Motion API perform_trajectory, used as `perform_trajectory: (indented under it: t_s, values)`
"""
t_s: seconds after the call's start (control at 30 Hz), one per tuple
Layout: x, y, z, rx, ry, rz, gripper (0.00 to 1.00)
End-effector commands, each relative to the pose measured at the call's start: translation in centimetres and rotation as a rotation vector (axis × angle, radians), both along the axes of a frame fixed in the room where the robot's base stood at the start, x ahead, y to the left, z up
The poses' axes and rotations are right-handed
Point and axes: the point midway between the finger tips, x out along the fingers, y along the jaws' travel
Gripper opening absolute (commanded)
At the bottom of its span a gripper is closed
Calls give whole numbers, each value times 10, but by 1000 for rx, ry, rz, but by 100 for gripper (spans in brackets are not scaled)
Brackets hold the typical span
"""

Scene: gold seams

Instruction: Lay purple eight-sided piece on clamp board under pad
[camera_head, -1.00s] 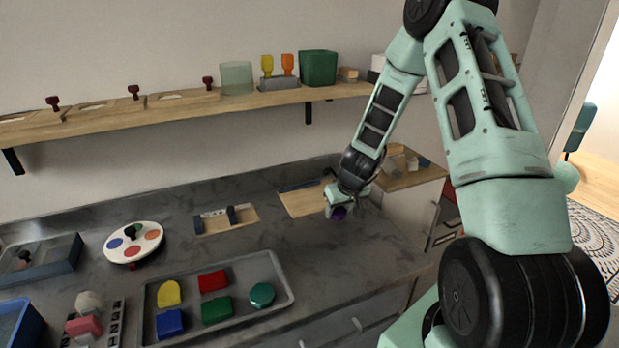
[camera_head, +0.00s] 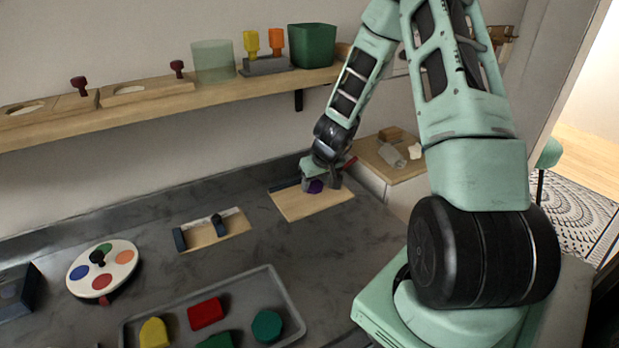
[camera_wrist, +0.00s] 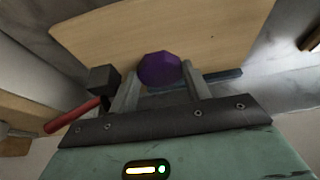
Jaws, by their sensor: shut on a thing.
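The purple eight-sided piece (camera_wrist: 160,69) is between my gripper's fingertips (camera_wrist: 160,82) in the wrist view. In the head view the purple piece (camera_head: 315,186) shows small and partly hidden below my gripper (camera_head: 320,184). My gripper is shut on it. Below it is a light wooden board (camera_head: 305,205) at the back of the counter, which fills much of the wrist view (camera_wrist: 215,35). The clamp has a red handle (camera_wrist: 75,117) and a dark block (camera_wrist: 103,78) beside my fingers. I cannot tell whether the piece touches the board.
A grey tray (camera_head: 288,292) holds several coloured pieces. A smaller board with two dark blocks (camera_head: 213,235) lies left of the clamp board, and a round palette (camera_head: 103,270) is farther left. A shelf (camera_head: 170,103) runs along the wall. A wooden stand (camera_head: 392,170) is at right.

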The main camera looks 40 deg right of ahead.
Motion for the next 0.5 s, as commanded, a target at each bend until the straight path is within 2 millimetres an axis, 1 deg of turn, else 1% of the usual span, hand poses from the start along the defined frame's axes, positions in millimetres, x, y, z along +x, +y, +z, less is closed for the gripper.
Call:
perform_trajectory:
  t_s: [0.03,0.27,0.4,0.43,0.47,0.5]
  values:
    - [-3,-1,-4,1,0,-4,20]
    - [-3,0,-2,0,0,-1,20]
    - [-3,0,-6,0,0,-1,20]
    - [-3,0,-6,0,0,-1,51]
    - [-3,-1,-5,0,0,-1,57]
    - [-3,0,-5,0,0,-1,57]
